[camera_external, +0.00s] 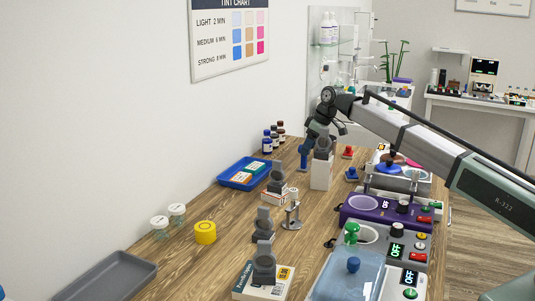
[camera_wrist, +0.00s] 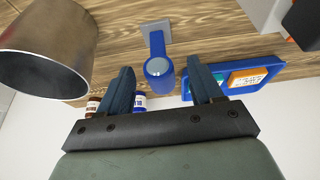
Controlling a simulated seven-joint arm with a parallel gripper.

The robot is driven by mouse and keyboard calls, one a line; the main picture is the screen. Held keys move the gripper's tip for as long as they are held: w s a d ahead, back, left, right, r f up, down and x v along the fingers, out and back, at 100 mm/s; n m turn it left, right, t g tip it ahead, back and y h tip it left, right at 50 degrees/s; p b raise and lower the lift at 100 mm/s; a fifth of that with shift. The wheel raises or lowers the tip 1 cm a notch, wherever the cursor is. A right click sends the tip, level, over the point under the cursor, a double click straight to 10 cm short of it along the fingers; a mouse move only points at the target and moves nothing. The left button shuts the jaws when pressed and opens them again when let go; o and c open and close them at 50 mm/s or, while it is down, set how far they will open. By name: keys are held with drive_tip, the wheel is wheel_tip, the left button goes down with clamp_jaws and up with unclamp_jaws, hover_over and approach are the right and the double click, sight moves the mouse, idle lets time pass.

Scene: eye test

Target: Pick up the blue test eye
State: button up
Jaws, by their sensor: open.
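My gripper (camera_wrist: 161,72) is open, with one dark blue finger on each side of the head and no visible contact. In the external view my gripper (camera_external: 306,146) points down over the table beside a grey-and-white stand (camera_external: 322,168). There the eye is hard to tell from the fingers.
A metal cylinder (camera_wrist: 45,50) is close on the left in the wrist view. A blue tray (camera_wrist: 262,62) with small boxes lies to the right. Bottles (camera_external: 267,142) stand by the wall. Purple equipment (camera_external: 360,215) and other devices line the table's right side.

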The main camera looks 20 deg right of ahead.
sight(304, 168)
drive_tip(key=shift+x, duration=2.65)
drive_tip(key=shift+d, duration=0.1)
drive_tip(key=shift+c, duration=0.3)
drive_tip(key=c, duration=1.1)
